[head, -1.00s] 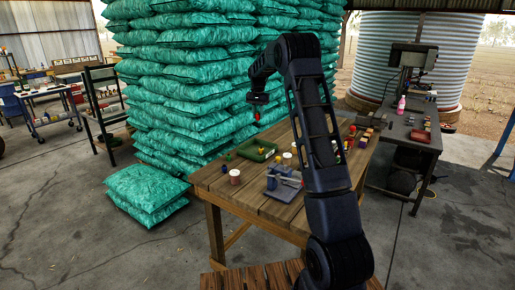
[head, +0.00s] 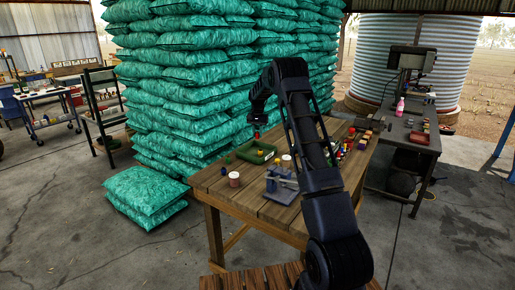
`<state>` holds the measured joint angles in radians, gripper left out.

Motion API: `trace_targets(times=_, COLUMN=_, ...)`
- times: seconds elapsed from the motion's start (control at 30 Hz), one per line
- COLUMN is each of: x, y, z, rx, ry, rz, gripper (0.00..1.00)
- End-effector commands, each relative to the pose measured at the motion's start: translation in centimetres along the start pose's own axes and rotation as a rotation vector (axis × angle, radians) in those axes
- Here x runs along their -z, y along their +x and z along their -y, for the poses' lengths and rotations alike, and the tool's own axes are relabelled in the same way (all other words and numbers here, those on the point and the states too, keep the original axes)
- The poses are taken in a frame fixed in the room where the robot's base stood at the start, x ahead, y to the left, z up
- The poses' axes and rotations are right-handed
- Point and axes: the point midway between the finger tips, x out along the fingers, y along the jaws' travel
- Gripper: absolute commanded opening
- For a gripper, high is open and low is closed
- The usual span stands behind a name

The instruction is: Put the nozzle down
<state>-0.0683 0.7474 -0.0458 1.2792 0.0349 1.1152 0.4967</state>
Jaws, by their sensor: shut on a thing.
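My gripper (head: 257,127) hangs from my bent arm above the left back part of the wooden table. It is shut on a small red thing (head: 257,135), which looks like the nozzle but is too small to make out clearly. The red thing is over or just behind the far rim of a green tray (head: 242,154) on the table. I cannot tell the gap between them. Small yellowish items lie in the tray.
On the wooden table (head: 210,184) stand a white tub (head: 234,179) and a grey-blue fixture (head: 281,186). Several small coloured items lie right of my arm. Stacked green sacks (head: 190,90) rise close behind the table. A dark bench (head: 415,140) stands at the right.

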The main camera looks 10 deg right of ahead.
Motion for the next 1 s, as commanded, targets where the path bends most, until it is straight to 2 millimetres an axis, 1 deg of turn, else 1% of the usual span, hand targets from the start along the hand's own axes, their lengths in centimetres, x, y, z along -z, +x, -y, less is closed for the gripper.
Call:
trace_targets(times=0.03, x=0.0, y=1.2, z=0.0, rx=-0.002, ry=0.000, rz=0.003, gripper=0.03)
trace_targets(times=0.2, x=0.0, y=3.7, z=0.0, rx=0.000, ry=0.000, rz=0.001, gripper=0.03)
trace_targets(times=0.47, x=0.0, y=5.2, z=0.0, rx=-0.001, ry=0.000, rz=0.002, gripper=0.03)
trace_targets(times=0.7, x=0.0, y=8.3, z=0.0, rx=-0.001, ry=0.000, rz=0.001, gripper=0.03)
trace_targets(times=0.8, x=0.0, y=8.7, z=0.0, rx=0.000, ry=0.000, rz=0.000, gripper=0.03)
trace_targets(times=1.0, x=0.0, y=8.7, z=0.0, rx=0.000, ry=0.000, rz=0.000, gripper=0.03)
